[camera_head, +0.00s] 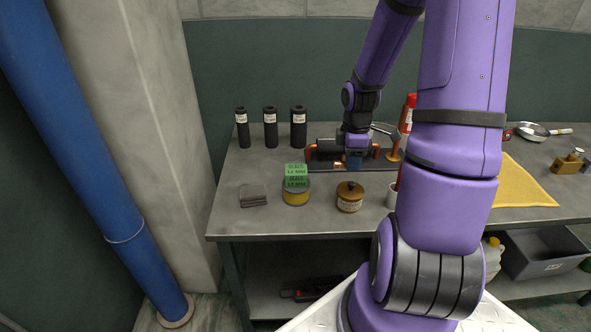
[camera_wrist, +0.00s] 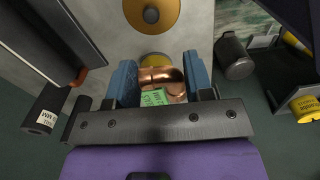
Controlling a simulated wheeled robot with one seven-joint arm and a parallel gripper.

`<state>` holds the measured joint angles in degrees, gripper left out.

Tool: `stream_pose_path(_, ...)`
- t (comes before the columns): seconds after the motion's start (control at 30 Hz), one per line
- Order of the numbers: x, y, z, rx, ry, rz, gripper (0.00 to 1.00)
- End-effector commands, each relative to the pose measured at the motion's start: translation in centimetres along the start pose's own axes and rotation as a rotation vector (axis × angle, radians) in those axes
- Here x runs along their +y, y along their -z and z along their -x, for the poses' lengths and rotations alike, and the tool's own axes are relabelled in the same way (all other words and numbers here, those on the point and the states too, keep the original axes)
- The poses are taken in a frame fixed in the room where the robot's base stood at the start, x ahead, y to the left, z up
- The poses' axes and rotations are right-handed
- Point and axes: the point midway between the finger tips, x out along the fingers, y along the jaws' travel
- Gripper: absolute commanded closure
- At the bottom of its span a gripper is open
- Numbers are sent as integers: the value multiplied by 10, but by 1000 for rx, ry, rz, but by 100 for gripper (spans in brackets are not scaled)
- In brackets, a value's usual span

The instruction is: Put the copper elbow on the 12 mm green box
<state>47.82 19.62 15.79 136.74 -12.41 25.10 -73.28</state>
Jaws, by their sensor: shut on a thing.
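The copper elbow (camera_wrist: 168,80) is between the two blue fingertips of my gripper (camera_wrist: 160,84) in the wrist view. In the head view, my gripper (camera_head: 352,160) is in front of the dark rack, and a small bit of copper (camera_head: 338,165) shows at its left. Two green boxes stand stacked on a yellow tin (camera_head: 296,196); the upper box (camera_head: 296,169) and lower box (camera_head: 296,183) carry dark print ending in MM, too small to read surely. They are left of my gripper. A printed green patch (camera_wrist: 153,97) shows by the elbow in the wrist view; I cannot tell whether they touch.
A brown jar (camera_head: 349,197) stands right of the yellow tin. A grey block (camera_head: 253,195) lies to its left. Several black cylinders (camera_head: 270,128) stand behind. A dark rack (camera_head: 322,153) with orange ends lies at the back. A yellow cloth (camera_head: 520,185) lies at the right.

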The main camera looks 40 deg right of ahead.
Motion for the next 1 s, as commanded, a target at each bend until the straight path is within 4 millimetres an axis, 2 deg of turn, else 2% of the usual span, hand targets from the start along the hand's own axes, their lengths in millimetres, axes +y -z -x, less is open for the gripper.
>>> stream_pose_path(0.03,-3,-8,2,0,-1,20,75)
stream_pose_path(0.13,-8,-15,2,0,0,57,75)
stream_pose_path(0.27,-6,-8,2,0,0,78,75)
stream_pose_path(0.8,35,104,-9,0,1,78,75)
stream_pose_path(1.0,44,129,-11,0,0,76,75)
